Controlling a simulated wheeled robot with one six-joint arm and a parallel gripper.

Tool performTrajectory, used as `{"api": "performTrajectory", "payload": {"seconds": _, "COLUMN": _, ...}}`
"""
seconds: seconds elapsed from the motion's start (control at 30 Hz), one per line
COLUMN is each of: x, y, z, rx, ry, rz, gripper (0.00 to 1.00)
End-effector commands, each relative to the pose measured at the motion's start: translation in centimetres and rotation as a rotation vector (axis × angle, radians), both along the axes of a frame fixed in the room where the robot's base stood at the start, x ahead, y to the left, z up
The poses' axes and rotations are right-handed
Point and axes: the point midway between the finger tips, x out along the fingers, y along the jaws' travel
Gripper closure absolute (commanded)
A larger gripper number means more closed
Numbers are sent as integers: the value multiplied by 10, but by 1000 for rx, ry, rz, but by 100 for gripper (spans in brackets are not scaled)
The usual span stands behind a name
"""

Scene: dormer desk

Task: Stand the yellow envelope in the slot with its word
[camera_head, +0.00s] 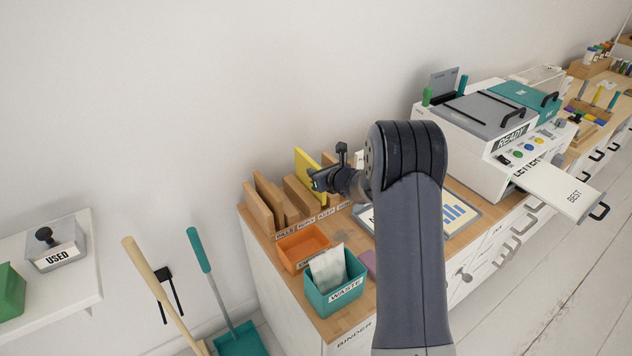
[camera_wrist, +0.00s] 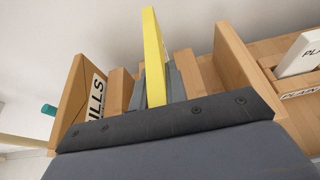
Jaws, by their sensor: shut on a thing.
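The yellow envelope (camera_head: 307,163) is upright above or within the wooden slot rack (camera_head: 262,214); I cannot tell how deep it is. In the wrist view the envelope (camera_wrist: 153,50) is seen nearly edge-on, so its word is hidden. My gripper (camera_head: 316,181) is shut on it, with grey fingers (camera_wrist: 155,92) on either side of its lower part. The rack's front labels include one that seems to read BILLS (camera_head: 285,232), then REPLY and KEEP; others are hidden by my arm. In the wrist view, wooden dividers (camera_wrist: 237,62) stand on both sides of the envelope.
An orange bin (camera_head: 303,246) and a teal WASTE bin (camera_head: 347,292) with a pale bag stand before the rack. A clipboard-like board (camera_head: 459,214) lies right of my arm. A white machine (camera_head: 480,140) marked READY stands farther right. The wall is close behind.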

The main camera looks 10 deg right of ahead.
Motion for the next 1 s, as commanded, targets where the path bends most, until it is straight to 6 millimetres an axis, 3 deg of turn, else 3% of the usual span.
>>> {"api": "performTrajectory", "payload": {"seconds": 0.2, "x": 0, "y": 0, "z": -29, "rx": 0, "ry": 2, "rz": 0, "gripper": 100}}
{"api": "performTrajectory", "payload": {"seconds": 0.63, "x": 0, "y": 0, "z": -34, "rx": 0, "ry": 1, "rz": 0, "gripper": 100}}
{"api": "performTrajectory", "payload": {"seconds": 0.67, "x": 0, "y": 0, "z": -32, "rx": 0, "ry": 1, "rz": 0, "gripper": 83}}
{"api": "performTrajectory", "payload": {"seconds": 0.7, "x": 0, "y": 0, "z": -32, "rx": 0, "ry": 1, "rz": 0, "gripper": 80}}
{"api": "performTrajectory", "payload": {"seconds": 0.9, "x": 0, "y": 0, "z": -32, "rx": 0, "ry": 1, "rz": 0, "gripper": 64}}
{"api": "performTrajectory", "payload": {"seconds": 1.0, "x": 0, "y": 0, "z": -32, "rx": 0, "ry": 1, "rz": 0, "gripper": 64}}
